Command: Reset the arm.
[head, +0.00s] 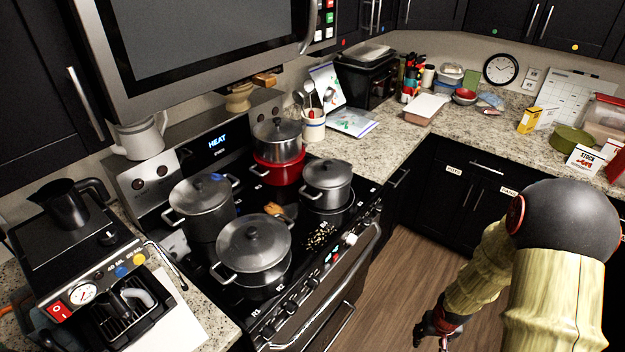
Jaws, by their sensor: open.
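My arm (555,270) comes in at the lower right, with a pale yellow ribbed cover and a dark round joint. My gripper (432,338) shows small and dark at the bottom edge, above the wooden floor and to the right of the stove. It is open and I see nothing in it; part of it is cut off by the frame. It is apart from the stove (312,262) and the counters.
Lidded steel pots stand on the stove: front (254,243), left (203,203), right (327,182), and one on a red pot (279,170). A coffee machine (95,275) stands at left. The right counter (470,128) is cluttered. The floor (400,275) is clear.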

